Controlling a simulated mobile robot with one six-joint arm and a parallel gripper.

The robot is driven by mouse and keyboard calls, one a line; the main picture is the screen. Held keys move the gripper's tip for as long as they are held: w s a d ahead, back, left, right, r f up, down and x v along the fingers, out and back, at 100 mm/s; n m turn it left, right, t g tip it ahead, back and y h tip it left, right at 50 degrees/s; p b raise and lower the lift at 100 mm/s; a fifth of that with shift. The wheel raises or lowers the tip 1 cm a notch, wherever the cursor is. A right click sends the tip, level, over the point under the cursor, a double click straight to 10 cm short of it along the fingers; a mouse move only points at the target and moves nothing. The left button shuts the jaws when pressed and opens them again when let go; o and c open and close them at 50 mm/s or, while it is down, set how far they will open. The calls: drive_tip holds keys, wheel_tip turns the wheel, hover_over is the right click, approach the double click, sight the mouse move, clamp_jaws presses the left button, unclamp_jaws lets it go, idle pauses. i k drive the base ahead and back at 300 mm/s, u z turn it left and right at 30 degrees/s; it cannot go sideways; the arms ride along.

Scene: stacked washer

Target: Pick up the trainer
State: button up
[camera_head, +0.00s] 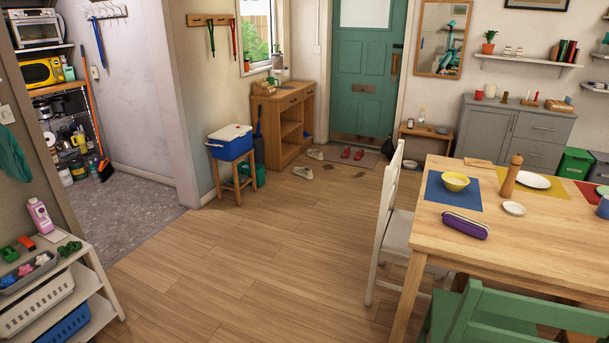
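My gripper is not in view.
The wooden floor (240,250) is open from the foreground to the shoes. A dining table (410,275) and white chair (395,235) stand at right. A stool with a blue cool box (230,145) is at left of the shoes. A shelf unit (95,285) is at near left.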

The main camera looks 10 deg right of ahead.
sight(303, 171)
drive_tip(key=z, duration=0.2)
drive_tip(key=i, duration=5)
